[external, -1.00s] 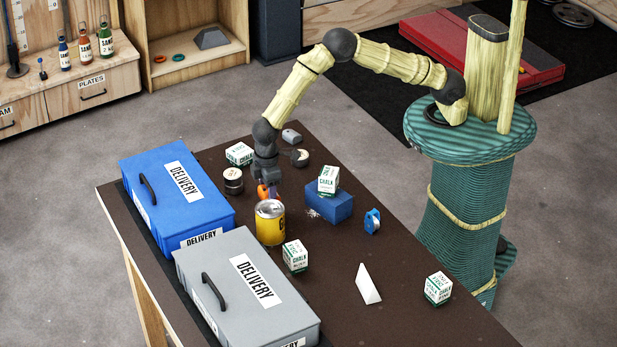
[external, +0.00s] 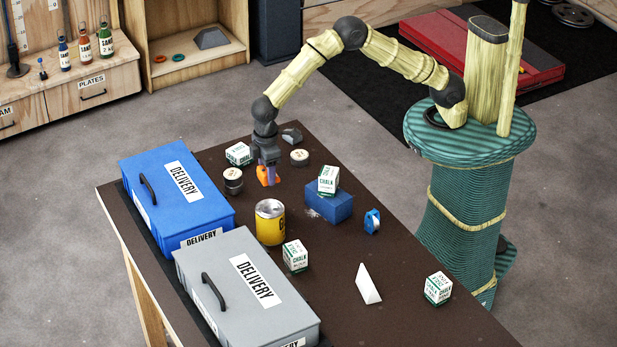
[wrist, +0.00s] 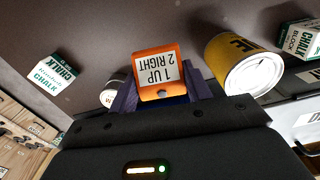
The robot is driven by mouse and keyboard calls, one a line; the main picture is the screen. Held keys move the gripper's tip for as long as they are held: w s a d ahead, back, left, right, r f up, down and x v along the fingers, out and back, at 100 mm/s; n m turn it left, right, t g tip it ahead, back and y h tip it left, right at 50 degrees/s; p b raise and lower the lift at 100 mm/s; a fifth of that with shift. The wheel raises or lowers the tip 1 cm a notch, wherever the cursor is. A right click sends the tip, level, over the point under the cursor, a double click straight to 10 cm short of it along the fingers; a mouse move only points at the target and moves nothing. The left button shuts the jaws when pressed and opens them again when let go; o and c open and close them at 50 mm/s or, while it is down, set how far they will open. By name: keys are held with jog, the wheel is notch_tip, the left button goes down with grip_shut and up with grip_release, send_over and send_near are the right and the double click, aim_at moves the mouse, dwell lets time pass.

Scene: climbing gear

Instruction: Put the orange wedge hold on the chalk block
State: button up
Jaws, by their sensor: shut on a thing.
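The orange wedge hold (external: 267,176) is between the fingers of my gripper (external: 267,163), which is shut on it. In the wrist view the hold (wrist: 158,62) shows a white label reading "1 UP 2 RIGHT". I cannot tell how far it is above the table. Several white-and-green chalk blocks are in view: one (external: 239,153) is just left of my gripper, one (external: 328,179) sits tilted on a blue block (external: 330,205), one (external: 295,256) is by the grey box, and one (external: 438,288) is at the right.
A yellow can (external: 270,222) stands in front of my gripper. Blue (external: 212,210) and grey (external: 225,290) delivery boxes line the left. The right-front table is mostly clear.

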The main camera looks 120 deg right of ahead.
jog(key=s+d+r, duration=0.1)
jog(key=d+r, duration=0.1)
jog(key=d, duration=1.2)
notch_tip(320, 180, up, 3)
jog(key=n, duration=0.1)
send_over(247, 147)
jog(key=shift+a+f, duration=0.1)
jog(key=shift+f, duration=0.05)
jog(key=shift+f, duration=0.1)
notch_tip(247, 147, down, 6)
jog(key=shift+f, duration=0.1)
jog(key=shift+f+p, duration=0.55)
jog(key=shift+f, duration=1.25)
